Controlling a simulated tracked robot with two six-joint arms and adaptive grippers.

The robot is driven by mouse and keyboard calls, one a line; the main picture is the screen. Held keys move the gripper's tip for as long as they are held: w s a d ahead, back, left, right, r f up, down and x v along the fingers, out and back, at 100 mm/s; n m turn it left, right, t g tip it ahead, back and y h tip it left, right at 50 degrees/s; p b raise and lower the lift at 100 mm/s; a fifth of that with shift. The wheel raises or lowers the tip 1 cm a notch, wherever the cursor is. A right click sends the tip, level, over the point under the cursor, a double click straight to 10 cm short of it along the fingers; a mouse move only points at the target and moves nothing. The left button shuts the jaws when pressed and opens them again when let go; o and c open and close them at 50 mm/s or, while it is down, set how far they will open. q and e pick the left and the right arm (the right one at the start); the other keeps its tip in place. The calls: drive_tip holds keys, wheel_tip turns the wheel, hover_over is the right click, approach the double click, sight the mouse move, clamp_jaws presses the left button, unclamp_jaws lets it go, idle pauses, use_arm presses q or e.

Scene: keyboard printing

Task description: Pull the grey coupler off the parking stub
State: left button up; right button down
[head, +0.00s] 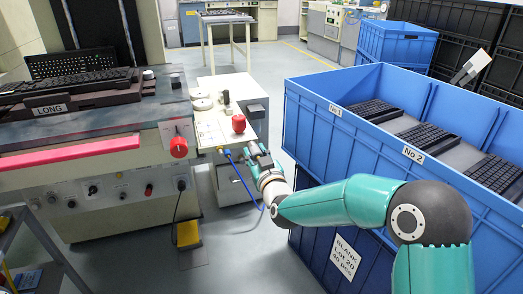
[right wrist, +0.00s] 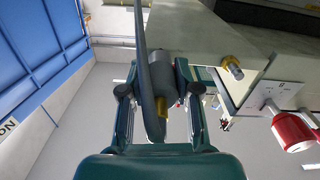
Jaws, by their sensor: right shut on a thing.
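The grey coupler (right wrist: 160,72) sits between the two fingers of my right gripper (right wrist: 160,92) in the right wrist view. A brass tip (right wrist: 161,107) shows at its lower end. A grey strip, perhaps a hose, runs past its left side. A separate brass fitting (right wrist: 232,67) sticks out from the pale cabinet, apart from the coupler. Whether the coupler sits on the parking stub I cannot tell. In the head view my right gripper (head: 262,165) is at the right side of the pale cabinet, and the coupler is too small to make out. My left gripper is not in view.
The pale cabinet (head: 232,95) carries a red knob (head: 238,123). A blue hose (head: 238,172) hangs in front of it. Blue crates (head: 330,135) with keyboards stand close on the right. The printing bench (head: 90,125) is on the left, with a yellow pedal (head: 188,233) on the floor.

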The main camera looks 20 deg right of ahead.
drive_tip(key=c, duration=1.6)
unclamp_jaws()
clamp_jaws()
drive_tip(key=shift+s, duration=0.15)
drive_tip(key=s+b, duration=0.2)
drive_tip(key=s, duration=0.1)
drive_tip(key=shift+s, duration=0.25)
drive_tip(key=shift+s+d+r, duration=0.1)
drive_tip(key=shift+s+r, duration=0.7)
drive_tip(key=shift+s, duration=0.25)
drive_tip(key=shift+s+r, duration=0.75)
drive_tip(key=shift+s, duration=0.25)
